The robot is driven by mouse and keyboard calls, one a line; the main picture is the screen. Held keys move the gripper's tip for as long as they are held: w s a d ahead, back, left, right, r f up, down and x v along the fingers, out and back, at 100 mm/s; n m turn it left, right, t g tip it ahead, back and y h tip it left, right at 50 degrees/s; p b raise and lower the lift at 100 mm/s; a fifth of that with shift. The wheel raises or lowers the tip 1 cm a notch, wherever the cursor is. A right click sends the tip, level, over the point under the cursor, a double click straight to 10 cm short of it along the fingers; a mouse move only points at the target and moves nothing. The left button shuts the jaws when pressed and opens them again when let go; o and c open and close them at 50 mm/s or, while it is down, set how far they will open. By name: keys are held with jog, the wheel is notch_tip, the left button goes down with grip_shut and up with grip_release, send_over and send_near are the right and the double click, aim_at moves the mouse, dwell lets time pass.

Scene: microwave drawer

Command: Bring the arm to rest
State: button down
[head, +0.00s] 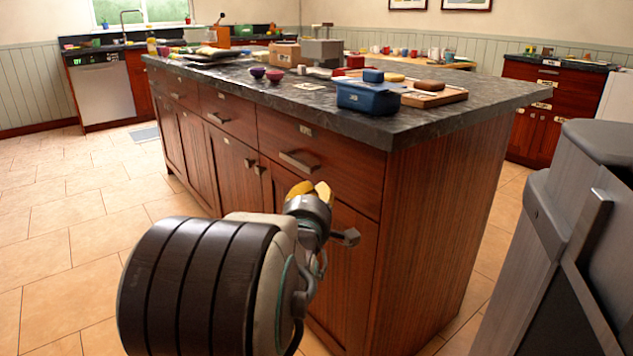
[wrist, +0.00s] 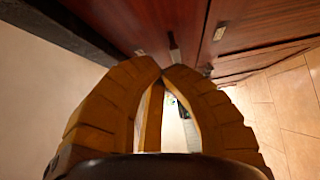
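My gripper (head: 311,190) shows in the head view in front of the kitchen island, near its right end. Its yellow fingers point toward the drawer fronts. In the wrist view the fingertips of my gripper (wrist: 162,67) come together, and nothing shows between them. My arm is folded low in front of the head camera, and its dark, ribbed link hides part of the floor and the lower cabinet doors.
The wooden island (head: 433,220) stands close ahead, with a dark countertop (head: 440,116). On it are a blue container (head: 368,97) and a wooden board (head: 440,97). A grey appliance (head: 590,240) stands at the right. Tiled floor (head: 65,225) is clear at the left.

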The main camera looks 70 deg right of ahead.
jog(key=shift+s+a, duration=0.25)
jog(key=shift+a, duration=1.05)
jog(key=w+a+r+t+y+p, duration=0.3)
jog(key=w+a+r+y+p, duration=0.25)
jog(key=w+a+p, duration=0.5)
jog(key=w+a+r+t+y+p, duration=0.2)
jog(key=w+a+r+y+p, duration=0.35)
jog(key=w+a+p, duration=0.45)
jog(key=s+a+r+m+g+y+p, duration=0.1)
jog(key=a+r+y+p, duration=0.1)
jog(key=a+r+p, duration=0.35)
jog(key=s+a+r+y+p, duration=0.1)
jog(key=a+r+y+p, duration=0.15)
jog(key=a+p, duration=0.45)
jog(key=s+a+r+m+g+y+p, duration=0.1)
jog(key=s+a+r+g+y+p, duration=0.1)
jog(key=s+a+r+p, duration=0.5)
jog(key=s+a+g+p, duration=0.1)
jog(key=a, duration=0.2)
jog(key=shift+g, duration=0.3)
